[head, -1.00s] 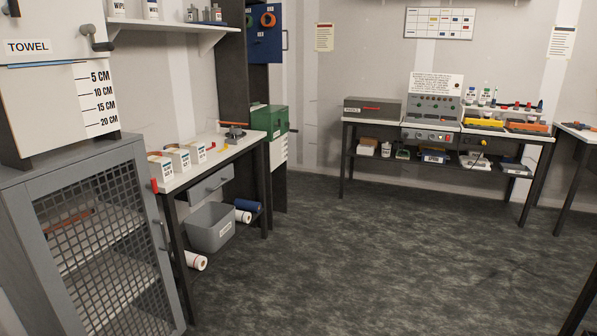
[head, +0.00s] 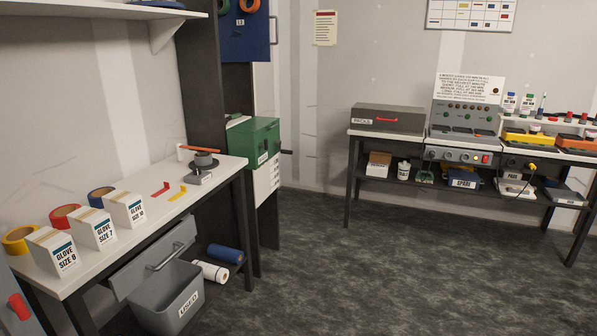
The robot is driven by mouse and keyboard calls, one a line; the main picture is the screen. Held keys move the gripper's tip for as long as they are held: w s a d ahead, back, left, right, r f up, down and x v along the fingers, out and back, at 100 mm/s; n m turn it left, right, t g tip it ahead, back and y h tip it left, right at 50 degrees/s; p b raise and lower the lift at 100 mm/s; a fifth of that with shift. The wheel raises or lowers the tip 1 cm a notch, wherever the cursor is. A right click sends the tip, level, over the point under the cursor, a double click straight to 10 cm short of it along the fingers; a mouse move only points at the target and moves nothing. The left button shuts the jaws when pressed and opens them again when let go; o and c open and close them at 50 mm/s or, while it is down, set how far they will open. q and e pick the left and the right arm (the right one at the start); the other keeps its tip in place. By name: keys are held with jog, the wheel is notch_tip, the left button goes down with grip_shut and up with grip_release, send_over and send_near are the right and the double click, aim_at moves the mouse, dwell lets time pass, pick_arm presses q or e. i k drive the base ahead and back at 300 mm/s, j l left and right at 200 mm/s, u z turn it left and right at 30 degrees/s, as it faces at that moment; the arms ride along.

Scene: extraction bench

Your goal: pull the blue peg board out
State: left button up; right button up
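The blue peg board (head: 246,42) stands upright at the top, left of centre, beside a tall dark upright panel (head: 202,80). Its upper part is cut off by the top edge of the head view. An orange ring (head: 223,6) and a green ring (head: 249,5) hang on it, with a small label below them. A pale upright handle shows at its right edge. Neither of my grippers is in view.
A green box (head: 252,141) sits below the board. A white-topped bench (head: 150,222) with glove boxes and tape rolls runs along the left, with a grey bin (head: 168,297) below. A second bench (head: 400,138) stands at the back right. The middle floor (head: 370,270) is clear.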

aim_at(244, 36)
jog(key=i, duration=2.15)
